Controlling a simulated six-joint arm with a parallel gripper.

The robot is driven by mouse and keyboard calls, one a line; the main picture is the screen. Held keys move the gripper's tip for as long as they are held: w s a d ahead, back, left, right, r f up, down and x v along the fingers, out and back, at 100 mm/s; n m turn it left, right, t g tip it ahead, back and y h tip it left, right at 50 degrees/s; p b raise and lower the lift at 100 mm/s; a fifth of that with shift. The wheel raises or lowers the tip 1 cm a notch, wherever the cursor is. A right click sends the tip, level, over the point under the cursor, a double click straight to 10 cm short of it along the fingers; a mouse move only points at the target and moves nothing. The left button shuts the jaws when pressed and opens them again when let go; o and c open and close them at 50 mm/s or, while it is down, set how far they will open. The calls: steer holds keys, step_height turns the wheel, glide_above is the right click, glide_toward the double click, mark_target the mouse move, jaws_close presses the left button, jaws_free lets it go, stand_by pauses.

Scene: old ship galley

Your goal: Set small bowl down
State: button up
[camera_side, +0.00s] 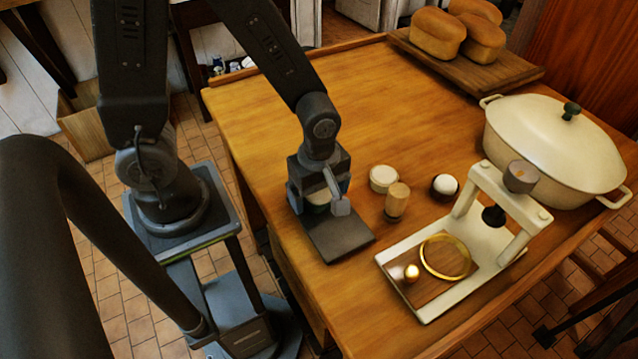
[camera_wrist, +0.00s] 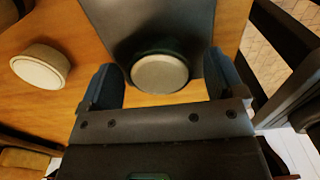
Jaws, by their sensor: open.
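A small round bowl with a pale top (camera_wrist: 160,73) sits at the dark square plate (camera_wrist: 150,22) in the wrist view. In the side view the bowl (camera_side: 318,198) is partly hidden by my gripper, above the rear part of the plate (camera_side: 338,240). My gripper (camera_side: 322,195) is open and low over the plate. In the wrist view its two fingers (camera_wrist: 163,85) stand on either side of the bowl, with a visible gap on each side. Whether the bowl's underside touches the plate is hidden.
A white round pot (camera_side: 384,178), a wooden cylinder (camera_side: 397,202) and a dark-and-white cup (camera_side: 445,187) stand right of the plate. Farther right are a cream press frame (camera_side: 400,279) with a gold ring (camera_side: 445,257) and a lidded casserole (camera_side: 552,150). Loaves lie on a board (camera_side: 470,65). The table's back left is clear.

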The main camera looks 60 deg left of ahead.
step_height(320, 180, up, 12)
step_height(320, 180, up, 5)
steer(key=m+t, duration=0.3)
steer(key=m, duration=0.6)
glide_above(319, 193)
steer(key=s+a, duration=0.2)
steer(key=a, duration=0.1)
steer(key=r+m+t, duration=0.1)
steer(key=m, duration=0.2)
steer(key=s+a+r+m, duration=0.1)
steer(key=m, duration=0.2)
steer(key=s+a+r+m+t, duration=0.1)
steer(key=m, duration=0.2)
steer(key=shift+s+r+t, duration=0.1)
steer(key=shift+r+t, duration=0.2)
steer(key=shift+r, duration=0.1)
